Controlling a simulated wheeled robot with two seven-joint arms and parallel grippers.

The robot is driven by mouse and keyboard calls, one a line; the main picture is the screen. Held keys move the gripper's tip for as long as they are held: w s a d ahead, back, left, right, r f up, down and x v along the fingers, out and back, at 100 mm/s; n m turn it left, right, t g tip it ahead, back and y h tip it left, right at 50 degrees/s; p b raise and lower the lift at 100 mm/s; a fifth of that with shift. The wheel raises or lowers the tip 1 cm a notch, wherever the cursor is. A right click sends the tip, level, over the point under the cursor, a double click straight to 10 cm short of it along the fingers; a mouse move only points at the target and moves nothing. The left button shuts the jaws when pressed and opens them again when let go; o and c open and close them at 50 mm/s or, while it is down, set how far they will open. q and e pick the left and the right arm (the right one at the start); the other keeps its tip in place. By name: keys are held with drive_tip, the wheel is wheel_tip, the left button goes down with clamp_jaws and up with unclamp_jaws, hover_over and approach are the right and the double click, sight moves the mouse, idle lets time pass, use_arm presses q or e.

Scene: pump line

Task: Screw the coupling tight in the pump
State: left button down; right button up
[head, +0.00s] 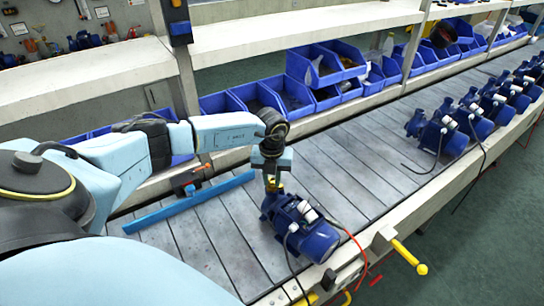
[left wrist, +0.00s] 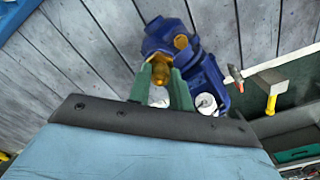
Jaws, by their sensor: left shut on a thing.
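The blue pump (head: 308,232) stands on the slatted conveyor near its front edge; it also shows in the left wrist view (left wrist: 208,72). My left gripper (head: 272,183) points down at the pump's upper left end. In the left wrist view my left gripper's green fingers (left wrist: 161,88) are shut on the brass-coloured coupling (left wrist: 160,74). The coupling is right at the pump's body, and it seems to sit at the port; how deep it sits is hidden. My right gripper is not in view.
A blue bar (head: 190,203) lies across the conveyor left of the pump. Several more pumps (head: 440,132) stand farther along the line. Blue bins (head: 290,95) line the far side. A yellow-handled lever (head: 408,257) is at the front edge. Cables hang from the pump.

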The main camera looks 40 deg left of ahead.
sight(272, 180)
use_arm(q)
drive_tip(key=shift+m, duration=0.5)
drive_tip(key=shift+m+b, duration=0.3)
drive_tip(key=shift+m, duration=0.3)
drive_tip(key=c, duration=1)
unclamp_jaws()
drive_tip(key=shift+o, duration=0.2)
drive_tip(key=shift+r, duration=0.1)
drive_tip(key=shift+r+p, duration=2.5)
drive_tip(key=shift+r, duration=0.45)
